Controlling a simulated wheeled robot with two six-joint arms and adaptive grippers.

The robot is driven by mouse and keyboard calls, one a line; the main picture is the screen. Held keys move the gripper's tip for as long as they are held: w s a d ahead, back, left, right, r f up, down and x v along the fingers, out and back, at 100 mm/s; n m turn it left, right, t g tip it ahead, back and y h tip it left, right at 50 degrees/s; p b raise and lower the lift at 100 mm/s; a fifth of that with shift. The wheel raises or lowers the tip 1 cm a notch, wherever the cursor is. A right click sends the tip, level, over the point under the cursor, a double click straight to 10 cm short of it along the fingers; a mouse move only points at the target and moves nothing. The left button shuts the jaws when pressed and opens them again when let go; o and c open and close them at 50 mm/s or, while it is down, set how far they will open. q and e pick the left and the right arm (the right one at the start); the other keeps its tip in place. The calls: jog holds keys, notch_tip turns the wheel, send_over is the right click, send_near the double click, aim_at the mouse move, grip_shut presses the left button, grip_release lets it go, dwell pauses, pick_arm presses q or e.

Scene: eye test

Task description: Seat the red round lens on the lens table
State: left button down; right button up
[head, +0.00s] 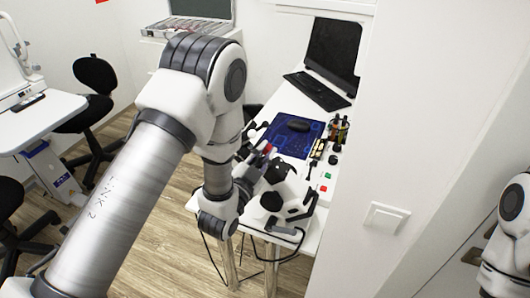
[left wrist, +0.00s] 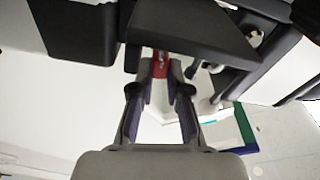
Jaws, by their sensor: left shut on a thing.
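My left gripper (head: 262,156) is over the near left part of the white table (head: 303,107), beside a white device with black round parts (head: 284,190). A small red thing, which I take for the red round lens (head: 268,148), shows at its fingertips. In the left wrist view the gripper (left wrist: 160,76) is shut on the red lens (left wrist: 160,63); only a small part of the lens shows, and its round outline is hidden. I cannot tell which part is the lens table. My right gripper is out of view.
A blue mat (head: 283,143) with a black mouse (head: 298,126) lies on the table, with a keyboard (head: 317,90) and a monitor (head: 333,46) behind. Small bottles (head: 338,129) stand at the right. A wall with a switch (head: 386,217) closes off the right side.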

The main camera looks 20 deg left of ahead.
pick_arm(q)
jog(key=c, duration=1.1)
grip_release()
jog(key=shift+o, duration=0.2)
jog(key=shift+r, duration=0.1)
